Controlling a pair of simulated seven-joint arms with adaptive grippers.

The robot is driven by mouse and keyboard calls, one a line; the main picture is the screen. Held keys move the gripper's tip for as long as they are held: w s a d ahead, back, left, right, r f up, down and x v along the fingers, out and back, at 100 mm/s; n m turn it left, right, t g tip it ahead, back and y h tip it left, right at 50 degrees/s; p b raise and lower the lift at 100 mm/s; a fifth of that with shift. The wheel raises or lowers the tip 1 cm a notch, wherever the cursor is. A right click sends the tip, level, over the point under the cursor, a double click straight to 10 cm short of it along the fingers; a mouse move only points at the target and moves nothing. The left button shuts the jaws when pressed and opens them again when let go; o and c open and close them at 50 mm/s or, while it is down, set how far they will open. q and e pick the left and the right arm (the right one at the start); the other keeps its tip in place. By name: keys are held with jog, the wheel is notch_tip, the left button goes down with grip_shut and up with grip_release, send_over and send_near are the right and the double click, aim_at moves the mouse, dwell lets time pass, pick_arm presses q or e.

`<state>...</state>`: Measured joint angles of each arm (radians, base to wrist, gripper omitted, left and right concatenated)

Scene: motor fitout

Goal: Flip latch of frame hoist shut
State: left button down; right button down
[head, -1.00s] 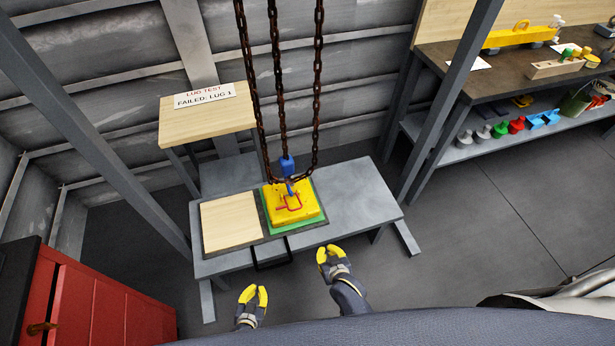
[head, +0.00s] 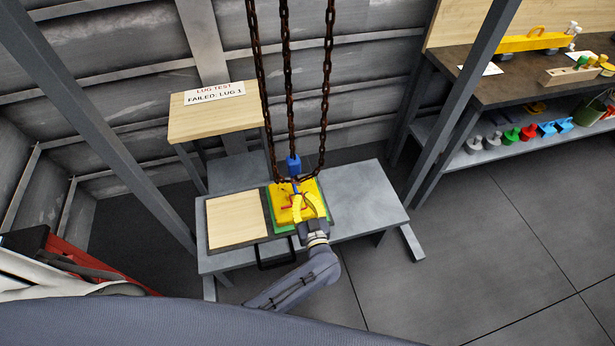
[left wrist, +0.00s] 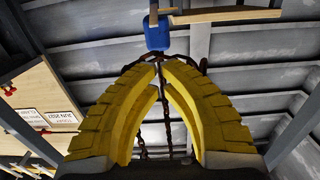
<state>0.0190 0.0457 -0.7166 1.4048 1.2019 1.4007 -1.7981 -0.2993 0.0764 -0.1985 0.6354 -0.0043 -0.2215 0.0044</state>
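The yellow hoist block (head: 283,215) sits on a green-edged pad (head: 277,229) on the grey bench. A red latch bar (head: 287,207) shows on its top, partly hidden by my left gripper (head: 304,197). The blue hook piece (head: 293,166) hangs on chains just above the block; it also shows in the left wrist view (left wrist: 157,34). My left gripper is over the block's right front part. In the left wrist view its yellow fingertips (left wrist: 160,63) come together with nothing seen between them. Contact with the latch cannot be told. My right gripper is out of view.
A sign reading "LUG TEST FAILED: LUG 1" (head: 215,93) stands on a wooden stand behind. A dark workbench (head: 500,75) is at the right.

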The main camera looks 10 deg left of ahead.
aim_at(295, 171)
pick_arm(q)
jog(key=shift+d+r, duration=0.1)
jog(key=shift+d, duration=0.05)
jog(key=shift+w, duration=0.1)
jog(key=x, duration=1.1)
jog(key=shift+w+a, duration=0.25)
jog(key=shift+f, duration=0.35)
jog(key=shift+s+d+f, duration=0.1)
jog(key=shift+s+f, duration=0.15)
jog(key=shift+f, duration=0.45)
